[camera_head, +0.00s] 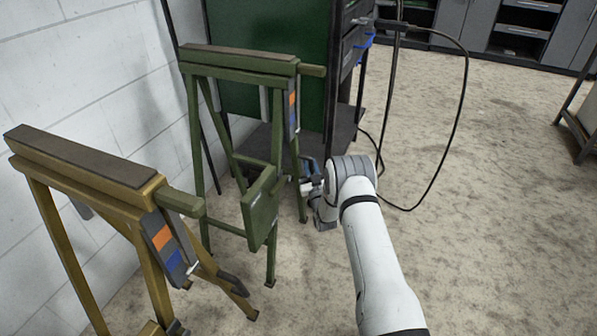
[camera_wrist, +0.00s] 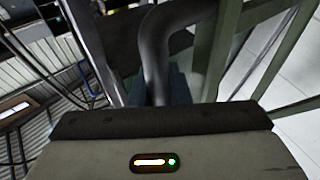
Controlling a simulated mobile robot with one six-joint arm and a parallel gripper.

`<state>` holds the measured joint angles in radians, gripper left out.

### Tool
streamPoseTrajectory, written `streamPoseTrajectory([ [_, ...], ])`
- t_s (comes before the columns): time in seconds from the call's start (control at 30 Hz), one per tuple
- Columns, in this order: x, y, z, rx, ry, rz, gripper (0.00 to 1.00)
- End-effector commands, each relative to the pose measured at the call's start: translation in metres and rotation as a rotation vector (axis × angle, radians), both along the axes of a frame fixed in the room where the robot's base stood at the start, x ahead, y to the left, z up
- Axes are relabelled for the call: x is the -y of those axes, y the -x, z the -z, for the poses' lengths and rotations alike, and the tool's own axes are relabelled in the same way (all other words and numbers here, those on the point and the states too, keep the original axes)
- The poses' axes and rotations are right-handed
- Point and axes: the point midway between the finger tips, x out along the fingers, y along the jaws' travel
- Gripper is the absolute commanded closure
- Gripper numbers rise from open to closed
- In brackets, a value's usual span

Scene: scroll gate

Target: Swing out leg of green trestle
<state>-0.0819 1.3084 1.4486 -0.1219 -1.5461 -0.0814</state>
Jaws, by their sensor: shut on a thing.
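The green trestle (camera_head: 238,68) stands near the white wall, with a dark top strip and a green panel (camera_head: 260,208) low between its legs. A green leg (camera_head: 298,175) stands at its right side. My gripper (camera_head: 308,187) is beside the lower part of this leg, partly hidden by my wrist. In the wrist view my gripper (camera_wrist: 165,90) is shut on a dark grey bent grip (camera_wrist: 158,45), which seems to belong to the green trestle's leg. Green bars (camera_wrist: 215,45) show just right of it. The exact join of grip and leg is hidden.
A yellow trestle (camera_head: 88,185) stands at the front left, its side leg (camera_head: 215,270) slanting toward the green trestle. A dark cabinet (camera_head: 348,60) with a green panel is close behind. A black cable (camera_head: 455,140) loops to the floor.

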Motion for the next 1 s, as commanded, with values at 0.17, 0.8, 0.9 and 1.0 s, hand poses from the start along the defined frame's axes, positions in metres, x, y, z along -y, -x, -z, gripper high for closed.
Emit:
streamPoseTrajectory([
  [0.17,0.01,-0.004,-0.003,0.005,0.0,0.019,1.0],
  [0.8,0.01,-0.003,-0.003,0.004,0.001,0.015,0.75],
  [0.9,0.011,0.001,-0.001,0.002,0.002,0.015,0.75],
  [1.0,0.013,0.013,0.003,-0.001,0.002,0.015,0.75],
])
